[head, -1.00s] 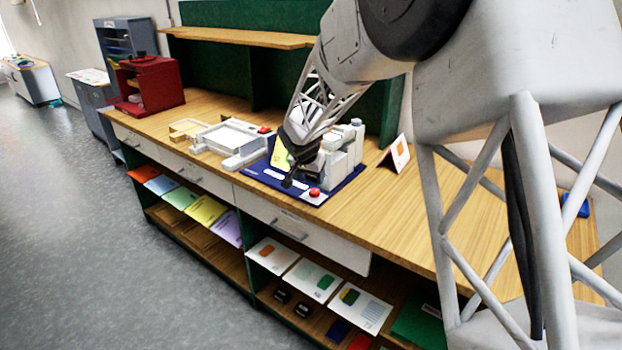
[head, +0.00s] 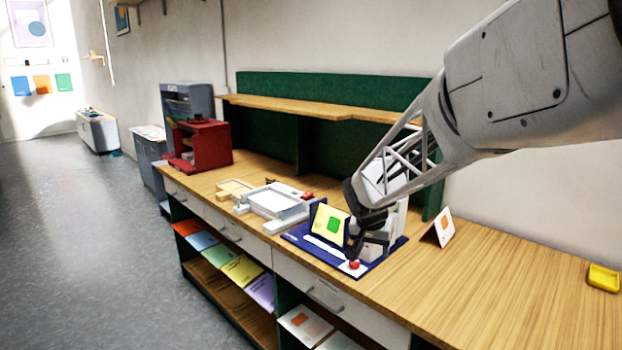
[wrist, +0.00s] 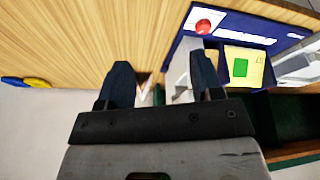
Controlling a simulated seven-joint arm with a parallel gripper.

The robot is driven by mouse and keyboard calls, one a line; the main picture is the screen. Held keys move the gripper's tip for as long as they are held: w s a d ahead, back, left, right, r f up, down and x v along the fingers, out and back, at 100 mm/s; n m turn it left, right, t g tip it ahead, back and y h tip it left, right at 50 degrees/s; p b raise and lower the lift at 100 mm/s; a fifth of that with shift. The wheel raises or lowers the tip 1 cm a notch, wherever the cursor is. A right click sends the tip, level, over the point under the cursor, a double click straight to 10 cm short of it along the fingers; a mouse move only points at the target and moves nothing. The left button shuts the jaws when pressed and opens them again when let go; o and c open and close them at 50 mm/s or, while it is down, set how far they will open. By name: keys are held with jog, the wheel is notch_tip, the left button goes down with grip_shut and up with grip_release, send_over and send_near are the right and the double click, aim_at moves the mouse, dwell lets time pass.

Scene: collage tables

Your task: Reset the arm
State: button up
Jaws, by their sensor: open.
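My gripper (head: 362,240) is over the right part of a blue-based device in the head view, near its red button (head: 354,265). In the wrist view my gripper (wrist: 160,85) shows two dark fingers spread apart with nothing held between them. The device's blue base (wrist: 182,45) and red button (wrist: 203,26) lie beyond the fingers. A yellow card with a green square (head: 332,224) stands on the base. My gripper and arm hide part of the device's grey body.
A white tray (head: 275,203) and a red cabinet (head: 208,143) stand farther left on the wooden counter (head: 480,290). A folded card with an orange square (head: 444,227) stands to the right, and a yellow dish (head: 603,278) at the far right. The counter between them is clear.

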jog(key=s+d+r+n+y, duration=0.1)
jog(key=s+r+n, duration=0.1)
jog(key=s, duration=1.6)
jog(key=s+d+r+n, duration=0.2)
jog(key=s, duration=1.7)
jog(key=shift+s+n+g+y, duration=0.15)
jog(key=shift+n+g+y, duration=0.15)
jog(key=shift+g+y, duration=0.1)
